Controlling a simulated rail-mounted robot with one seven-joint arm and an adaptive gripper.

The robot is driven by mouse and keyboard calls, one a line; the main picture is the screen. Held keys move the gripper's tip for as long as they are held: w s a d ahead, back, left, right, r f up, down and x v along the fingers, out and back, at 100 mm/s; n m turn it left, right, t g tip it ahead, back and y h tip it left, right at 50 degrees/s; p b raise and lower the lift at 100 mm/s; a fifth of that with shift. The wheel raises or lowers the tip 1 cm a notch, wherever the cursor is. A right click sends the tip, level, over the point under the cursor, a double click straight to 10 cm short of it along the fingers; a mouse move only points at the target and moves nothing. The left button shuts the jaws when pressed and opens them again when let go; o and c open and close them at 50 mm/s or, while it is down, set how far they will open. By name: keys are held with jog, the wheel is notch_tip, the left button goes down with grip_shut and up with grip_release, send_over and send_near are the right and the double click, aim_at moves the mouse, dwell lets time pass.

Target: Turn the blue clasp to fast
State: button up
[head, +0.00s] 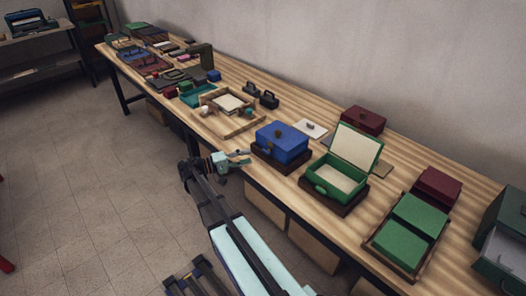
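A blue box (284,146) with its lid down sits on a dark base (277,163) near the table's front edge. A small dark piece (278,133) shows on the box; I cannot tell whether it is the clasp or how it is turned. My gripper (243,158) is at the table's front edge, just left of the blue box and apart from it. Nothing shows held in it. Its fingers are too small to tell whether they are open or shut.
An open green box (336,181) stands right of the blue box, with a green tray set (408,229) and dark red boxes (362,120) beyond. A wooden tray (232,127) lies to the left. Several items crowd the table's far end. Open floor lies left of the table.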

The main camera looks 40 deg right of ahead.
aim_at(264, 152)
jog(key=p+x, duration=0.1)
jog(key=x, duration=0.6)
jog(key=shift+s+d, duration=0.1)
jog(key=shift+d, duration=0.2)
grip_shut()
